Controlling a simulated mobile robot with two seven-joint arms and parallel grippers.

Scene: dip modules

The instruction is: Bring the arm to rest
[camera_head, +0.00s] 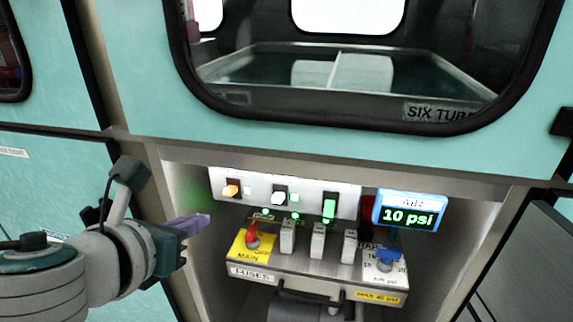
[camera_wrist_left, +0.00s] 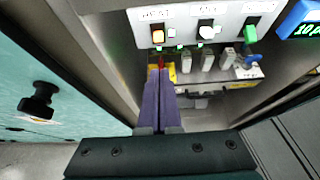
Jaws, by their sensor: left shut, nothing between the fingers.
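My left gripper (camera_head: 203,221) is at the left of the recessed control panel in the head view, its purple fingers pointing right toward the recess. In the left wrist view the fingers (camera_wrist_left: 160,95) lie together, shut and empty. Beyond the tips is the red switch (camera_head: 252,236) on the yellow MAIN plate (camera_head: 238,252); in the wrist view the fingers partly hide it. In the head view the tips are apart from the switch. My right gripper is in neither view.
The white panel (camera_head: 215,181) carries orange, white and green rocker switches. Several grey fuses (camera_head: 317,240) stand on the shelf. A display (camera_head: 408,212) reads 10 psi above a blue knob (camera_head: 388,255). Metal walls frame the recess. A black knob (camera_wrist_left: 38,104) sticks out from the teal door.

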